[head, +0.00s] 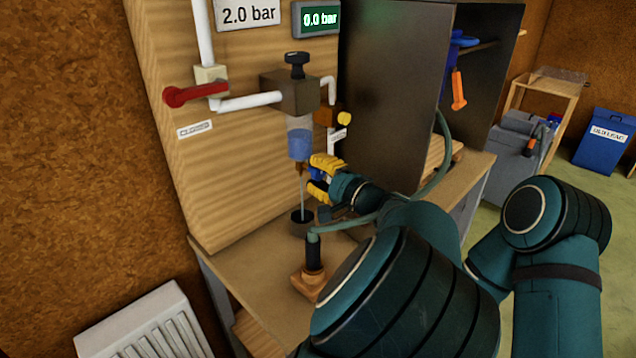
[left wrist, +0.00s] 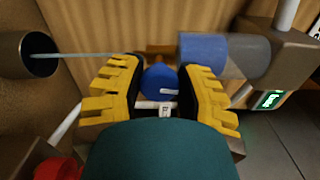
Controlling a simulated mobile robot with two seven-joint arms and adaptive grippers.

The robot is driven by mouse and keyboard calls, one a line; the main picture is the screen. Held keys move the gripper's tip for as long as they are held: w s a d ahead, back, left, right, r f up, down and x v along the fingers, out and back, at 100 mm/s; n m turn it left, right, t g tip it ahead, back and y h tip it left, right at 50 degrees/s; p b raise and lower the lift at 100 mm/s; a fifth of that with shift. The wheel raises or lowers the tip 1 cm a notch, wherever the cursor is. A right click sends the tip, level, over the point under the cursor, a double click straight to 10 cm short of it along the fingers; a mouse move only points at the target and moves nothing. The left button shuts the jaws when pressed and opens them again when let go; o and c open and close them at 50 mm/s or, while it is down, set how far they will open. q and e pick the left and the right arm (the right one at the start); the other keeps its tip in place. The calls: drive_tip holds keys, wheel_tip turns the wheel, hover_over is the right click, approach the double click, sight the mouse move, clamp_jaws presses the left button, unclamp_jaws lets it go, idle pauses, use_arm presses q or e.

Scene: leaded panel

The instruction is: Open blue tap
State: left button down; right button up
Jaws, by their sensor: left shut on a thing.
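The blue tap (head: 316,173) is under a clear bowl with blue liquid (head: 299,143), on the wooden panel. In the left wrist view the blue tap (left wrist: 160,82) is a round blue knob with a white mark, between the yellow fingers. My left gripper (head: 317,179) is shut on it; the fingers partly hide it in the head view. A thin pale stream (head: 303,192) runs from below the bowl into a dark cup (head: 302,216); it also shows in the left wrist view (left wrist: 85,56). My right gripper is out of view.
A red lever (head: 195,95) sits on the white pipe to the left. A green display (head: 317,19) reads 0.0 bar; a sign (head: 248,13) reads 2.0 bar. A black-handled tool (head: 313,252) stands on the bench. A dark cabinet (head: 390,100) is close on the right.

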use_arm(q)
drive_tip(key=shift+n, duration=0.3)
drive_tip(key=c, duration=0.6)
unclamp_jaws()
drive_tip(key=v, duration=0.7)
drive_tip(key=shift+s+d, duration=0.15)
drive_tip(key=shift+s, duration=0.05)
